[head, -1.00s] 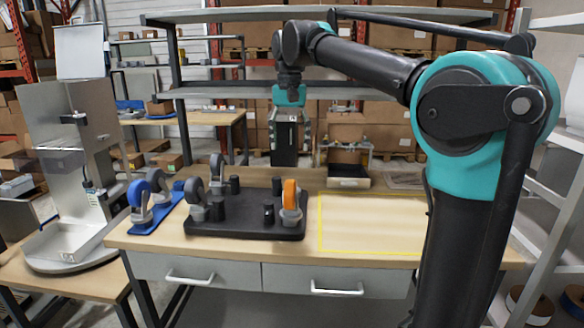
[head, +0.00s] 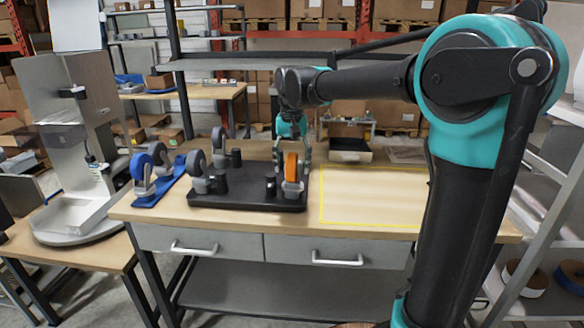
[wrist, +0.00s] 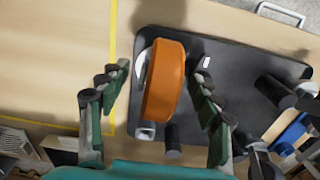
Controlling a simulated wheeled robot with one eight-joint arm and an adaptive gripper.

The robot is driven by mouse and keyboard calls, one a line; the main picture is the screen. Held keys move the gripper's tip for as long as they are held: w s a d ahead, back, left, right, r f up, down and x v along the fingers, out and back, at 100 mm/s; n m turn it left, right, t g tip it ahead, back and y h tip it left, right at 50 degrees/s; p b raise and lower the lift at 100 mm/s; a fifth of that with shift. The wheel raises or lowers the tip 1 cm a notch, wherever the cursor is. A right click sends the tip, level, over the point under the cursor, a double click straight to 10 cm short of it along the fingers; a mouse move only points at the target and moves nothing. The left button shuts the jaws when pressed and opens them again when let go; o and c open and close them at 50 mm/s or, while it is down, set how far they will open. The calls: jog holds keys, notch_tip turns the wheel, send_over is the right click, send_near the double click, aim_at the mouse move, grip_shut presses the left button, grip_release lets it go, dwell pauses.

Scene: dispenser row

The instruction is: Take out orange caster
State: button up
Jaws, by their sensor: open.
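The orange caster (head: 291,169) stands upright at the right end of the black tray (head: 240,204), wheel up. It also shows in the wrist view (wrist: 166,82), with its wheel between my two fingers. My gripper (head: 292,158) points down just above and behind the caster in the head view. In the wrist view my gripper (wrist: 155,112) is open, with a finger on each side of the orange wheel and gaps to both. Whether a finger touches the caster's base is hidden.
Grey casters (head: 197,165) and black posts stand on the tray's left part. A yellow-outlined area (head: 372,198) right of the tray is empty. A metal dispenser stand (head: 75,150) is at far left.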

aim_at(292, 154)
jog(key=shift+f, duration=0.35)
grip_shut()
dwell(0.3)
jog(key=shift+r, duration=0.15)
jog(key=shift+r, duration=0.35)
jog(key=shift+r, duration=1.75)
jog(key=shift+r, duration=2.35)
